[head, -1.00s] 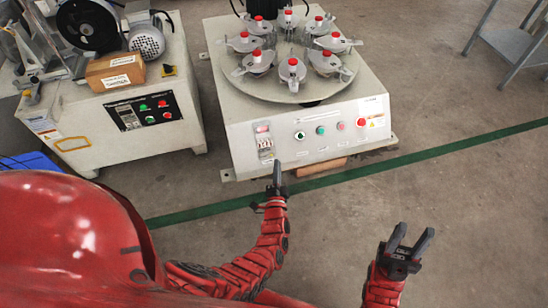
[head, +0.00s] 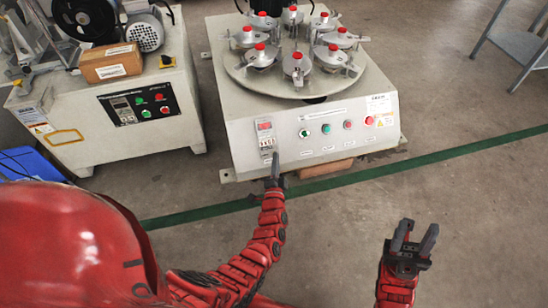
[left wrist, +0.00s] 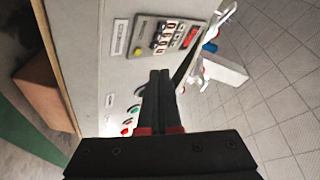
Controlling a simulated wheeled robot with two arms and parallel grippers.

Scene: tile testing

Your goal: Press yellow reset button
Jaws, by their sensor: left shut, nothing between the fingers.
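The yellow reset button (left wrist: 138,51) shows in the left wrist view at the end of a small counter panel (left wrist: 167,37) with digit wheels. In the head view the counter panel (head: 266,136) is on the left of the machine's front face, and I cannot make out the button there. My left gripper (head: 275,156) is shut and empty, its tips in front of the lower part of the counter. In the left wrist view its fingers (left wrist: 160,74) point towards the panel, appearing just below the button; contact cannot be told. My right gripper (head: 415,232) is open and empty, away from the machine.
The polishing machine (head: 240,120) carries a round plate with several red-topped holders. Green, red and other buttons (head: 326,129) line its front, right of the counter. A second machine (head: 75,130) with a cardboard box (head: 110,65) stands left. Floor around my right gripper is clear.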

